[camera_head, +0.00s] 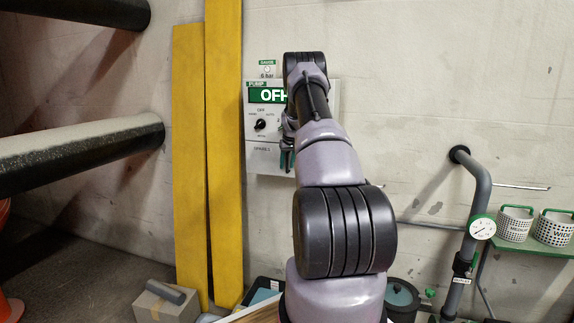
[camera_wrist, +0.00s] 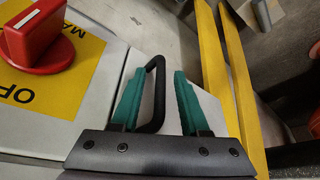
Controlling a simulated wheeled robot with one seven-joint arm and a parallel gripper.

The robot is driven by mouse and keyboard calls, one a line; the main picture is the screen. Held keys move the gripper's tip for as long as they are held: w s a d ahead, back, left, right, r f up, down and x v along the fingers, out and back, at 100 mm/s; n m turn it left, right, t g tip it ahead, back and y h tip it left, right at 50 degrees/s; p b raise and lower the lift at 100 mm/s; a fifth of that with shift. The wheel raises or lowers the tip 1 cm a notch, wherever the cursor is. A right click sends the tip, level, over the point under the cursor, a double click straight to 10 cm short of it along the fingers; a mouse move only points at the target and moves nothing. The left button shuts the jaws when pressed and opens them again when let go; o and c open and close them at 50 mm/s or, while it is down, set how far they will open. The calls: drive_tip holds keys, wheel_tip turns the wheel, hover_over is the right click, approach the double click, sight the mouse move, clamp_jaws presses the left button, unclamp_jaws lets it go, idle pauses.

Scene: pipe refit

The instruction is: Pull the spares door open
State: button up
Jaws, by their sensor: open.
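The spares door (camera_head: 262,158) is the pale lower panel of the wall cabinet, and it looks shut. In the wrist view, a black bar handle (camera_wrist: 158,95) stands out from a pale panel. My gripper (camera_wrist: 160,76) is open, with one green finger on each side of the handle. The handle sits between the fingers, closer to the left one; I cannot tell whether it touches. In the head view, my gripper (camera_head: 287,158) is at the right of the door, and my arm hides that side of the cabinet and the handle.
A black selector knob (camera_head: 260,124) is above the door; the wrist view shows a red knob (camera_wrist: 38,35) on a yellow plate. Yellow planks (camera_head: 224,150) lean left of the cabinet. A pipe with a gauge (camera_head: 482,227) and baskets (camera_head: 515,224) stand at right.

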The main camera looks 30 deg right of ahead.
clamp_jaws()
idle(1.3)
